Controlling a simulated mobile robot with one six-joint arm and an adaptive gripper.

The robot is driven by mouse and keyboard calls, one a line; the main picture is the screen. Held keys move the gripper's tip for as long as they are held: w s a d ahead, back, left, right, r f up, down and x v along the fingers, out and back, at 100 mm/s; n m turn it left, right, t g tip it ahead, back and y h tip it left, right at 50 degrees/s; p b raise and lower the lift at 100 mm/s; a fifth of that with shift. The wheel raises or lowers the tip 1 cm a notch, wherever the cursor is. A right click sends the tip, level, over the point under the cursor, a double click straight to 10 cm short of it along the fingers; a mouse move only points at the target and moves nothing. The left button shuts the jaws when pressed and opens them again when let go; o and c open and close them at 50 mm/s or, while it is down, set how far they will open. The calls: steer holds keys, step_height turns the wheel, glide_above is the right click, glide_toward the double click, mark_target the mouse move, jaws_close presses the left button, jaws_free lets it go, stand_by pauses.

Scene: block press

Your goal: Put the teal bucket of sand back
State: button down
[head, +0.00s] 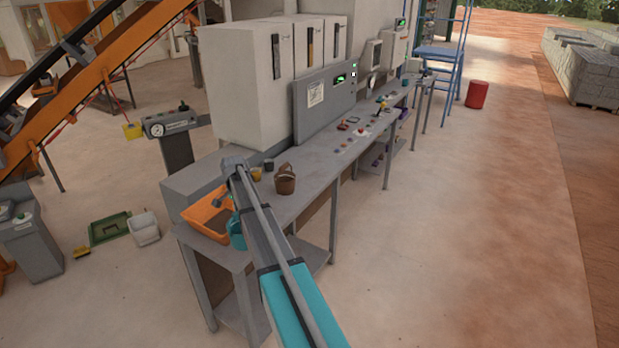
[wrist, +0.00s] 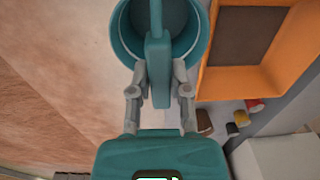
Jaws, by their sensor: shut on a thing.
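The teal bucket (wrist: 126,38) is in the wrist view at the top, with its handle (wrist: 158,65) between the fingers of my gripper (wrist: 158,80). My gripper is shut on this handle. The visible part of the bucket's inside looks teal; I make out no sand there. In the head view the bucket (head: 236,232) hangs beside the near end of the bench, partly hidden behind my arm. An orange tray (head: 190,213) with brown material in it is on the bench, just left of the bucket. It also shows at right in the wrist view (wrist: 238,78).
The grey bench (head: 318,168) runs away to the back right. A brown bucket (head: 286,184) and small cups (head: 257,174) stand on it near the tray. White cabinets (head: 240,85) rise behind. The floor right of the bench is clear up to a red drum (head: 477,95).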

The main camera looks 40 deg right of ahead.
mark_target(233, 226)
steer(key=f+b, duration=0.6)
steer(key=f, duration=0.1)
steer(key=shift+s+f+b, duration=0.2)
steer(key=shift+f+b, duration=0.05)
steer(key=shift+b, duration=0.1)
steer(key=shift+s, duration=0.1)
